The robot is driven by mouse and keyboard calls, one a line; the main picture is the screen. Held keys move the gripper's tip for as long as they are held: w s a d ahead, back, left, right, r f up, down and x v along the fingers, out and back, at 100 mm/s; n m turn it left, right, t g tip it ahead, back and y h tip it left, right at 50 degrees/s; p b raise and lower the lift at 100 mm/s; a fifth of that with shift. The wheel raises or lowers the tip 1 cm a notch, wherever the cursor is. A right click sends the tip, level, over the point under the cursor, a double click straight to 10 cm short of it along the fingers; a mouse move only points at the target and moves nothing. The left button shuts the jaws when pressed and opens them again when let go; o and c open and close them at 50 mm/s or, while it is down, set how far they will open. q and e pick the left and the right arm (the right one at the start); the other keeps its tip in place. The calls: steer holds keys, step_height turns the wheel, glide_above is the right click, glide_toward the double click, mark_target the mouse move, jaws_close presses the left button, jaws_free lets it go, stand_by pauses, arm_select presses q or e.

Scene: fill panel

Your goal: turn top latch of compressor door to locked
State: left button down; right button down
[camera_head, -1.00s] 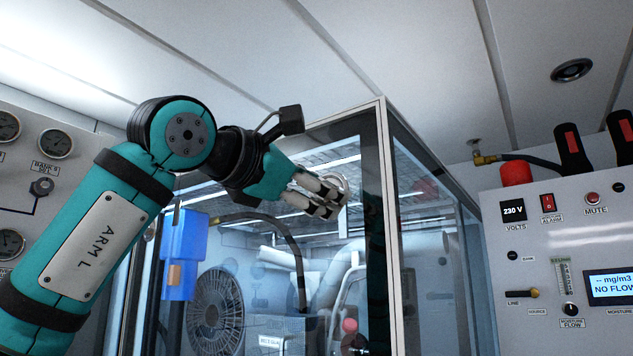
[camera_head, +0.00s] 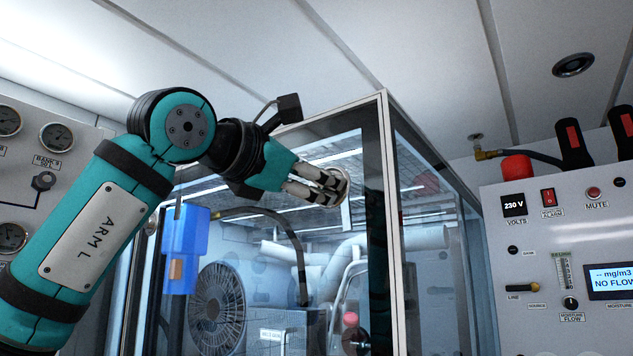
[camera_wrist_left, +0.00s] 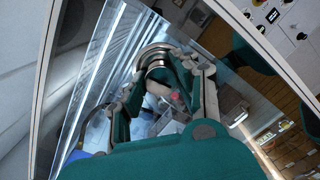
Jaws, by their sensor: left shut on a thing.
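The compressor door (camera_head: 247,220) is a clear panel with a dark edge in a pale frame. Its top latch (camera_wrist_left: 154,60) is a round metal piece near the door's upper corner, between my left fingers in the left wrist view. In the head view the latch (camera_head: 342,184) is mostly hidden behind the fingertips. My left gripper (camera_head: 330,186) is shut on the latch; it also shows in the left wrist view (camera_wrist_left: 160,75). Whether the latch stands locked cannot be told. My right gripper is not in view.
A fan (camera_head: 218,305) and pipes stand behind the panel. A control panel (camera_head: 560,250) with switches stands to the right. A gauge panel (camera_head: 40,190) is at the left, partly behind my left arm.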

arm_select(q)
steer(key=n+b, duration=0.2)
steer(key=n, duration=0.3)
steer(key=shift+f, duration=0.15)
steer(key=shift+r+n+t+y+b, duration=0.25)
steer(key=shift+n+b, duration=1.1)
steer(key=shift+n, duration=1.85)
steer(key=shift+f+n+t+y+b, duration=0.1)
steer(key=shift+n+t+b, duration=0.35)
steer(key=shift+n+b, duration=1.85)
steer(key=shift+n+p, duration=0.95)
steer(key=shift+n, duration=0.05)
steer(key=shift+s+r, duration=0.1)
steer(key=c, duration=1)
jaws_free()
